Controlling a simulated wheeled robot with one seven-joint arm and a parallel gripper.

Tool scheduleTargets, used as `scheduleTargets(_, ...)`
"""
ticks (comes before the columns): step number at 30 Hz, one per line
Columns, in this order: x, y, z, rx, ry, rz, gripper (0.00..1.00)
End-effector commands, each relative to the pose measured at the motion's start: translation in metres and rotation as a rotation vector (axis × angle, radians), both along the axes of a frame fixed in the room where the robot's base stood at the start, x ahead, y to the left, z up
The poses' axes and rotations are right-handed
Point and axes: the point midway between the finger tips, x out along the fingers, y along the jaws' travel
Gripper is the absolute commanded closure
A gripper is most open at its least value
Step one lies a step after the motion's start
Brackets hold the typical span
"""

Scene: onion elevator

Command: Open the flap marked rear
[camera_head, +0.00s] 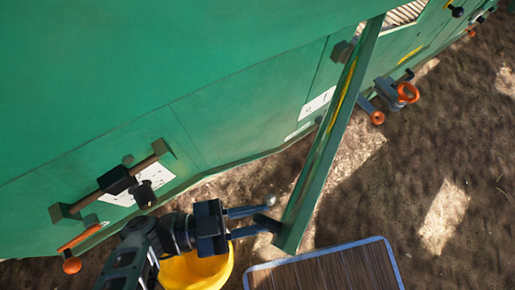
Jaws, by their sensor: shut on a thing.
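A long green flap (328,140) stands out from the side of the green machine (190,70), seen nearly edge-on, with its near end low in the picture's middle. The exact contact is small and hard to see. White labels show on the machine, but I cannot read the word rear on any of them.
A latch bar (117,180) with black knobs sits on the machine at left. An orange-ended handle (71,264) is below it. A yellow bucket (197,270) and a metal-edged wooden board (330,268) lie below my gripper. Orange handwheel (407,92) at right; open soil beyond.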

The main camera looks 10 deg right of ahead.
Motion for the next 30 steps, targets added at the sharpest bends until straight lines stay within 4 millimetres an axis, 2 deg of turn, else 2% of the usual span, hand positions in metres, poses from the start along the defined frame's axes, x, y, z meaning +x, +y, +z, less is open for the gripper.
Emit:
scheduleTargets(1,0.005,-0.0051,-0.0006,-0.005,-0.006,0.004,1.0)
scheduleTargets(7,0.0057,-0.0063,-0.0002,-0.008,-0.007,0.004,1.0)
scheduleTargets(8,0.0057,-0.0065,-0.0002,-0.009,-0.007,0.004,0.72)
scheduleTargets(13,0.0048,-0.0055,-0.0001,-0.008,-0.006,0.003,0.56)
scheduleTargets(30,0.0022,-0.0024,-0.0001,-0.003,-0.003,0.002,0.56)
